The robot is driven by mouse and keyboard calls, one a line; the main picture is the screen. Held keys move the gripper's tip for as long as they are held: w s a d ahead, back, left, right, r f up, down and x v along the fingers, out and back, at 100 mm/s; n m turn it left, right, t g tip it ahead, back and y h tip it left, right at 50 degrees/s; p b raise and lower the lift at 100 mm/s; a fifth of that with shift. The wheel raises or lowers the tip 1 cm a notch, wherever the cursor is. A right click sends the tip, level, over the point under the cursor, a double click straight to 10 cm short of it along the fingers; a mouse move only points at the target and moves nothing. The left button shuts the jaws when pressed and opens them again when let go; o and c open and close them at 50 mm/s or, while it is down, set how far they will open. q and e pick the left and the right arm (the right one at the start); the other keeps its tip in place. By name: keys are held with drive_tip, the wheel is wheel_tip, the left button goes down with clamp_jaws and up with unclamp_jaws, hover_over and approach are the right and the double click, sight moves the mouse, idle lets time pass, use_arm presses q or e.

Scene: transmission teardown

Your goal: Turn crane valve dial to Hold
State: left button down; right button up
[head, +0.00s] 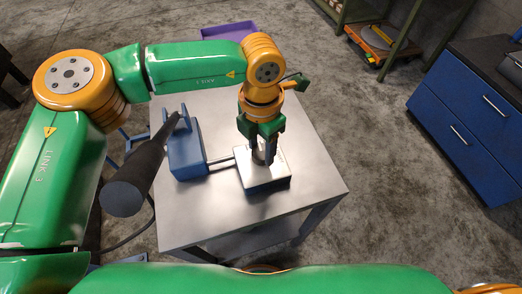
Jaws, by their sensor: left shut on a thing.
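A small box with a pale top (256,179) sits on the metal table; it looks like the valve block. My left gripper (264,158) points down over the middle of its top. It is shut on a dark upright part there, which looks like the dial. The fingers cover most of this part, so its setting and any Hold mark cannot be read. My right gripper is not in view.
A blue device (185,150) stands on the table (310,185), joined to the pale box by a rod. A dark cylinder (135,180) rises at the left. A purple bin (229,30) and blue drawer cabinet (465,118) stand beyond. The table's right side is clear.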

sight(261, 151)
use_arm(q)
drive_tip(key=shift+n+b, duration=0.3)
drive_tip(key=shift+n, duration=0.1)
idle(0.3)
drive_tip(key=shift+c, duration=1.4)
unclamp_jaws()
wheel_tip(261, 151, up, 7)
drive_tip(key=shift+r+b, duration=0.1)
drive_tip(key=shift+b, duration=0.3)
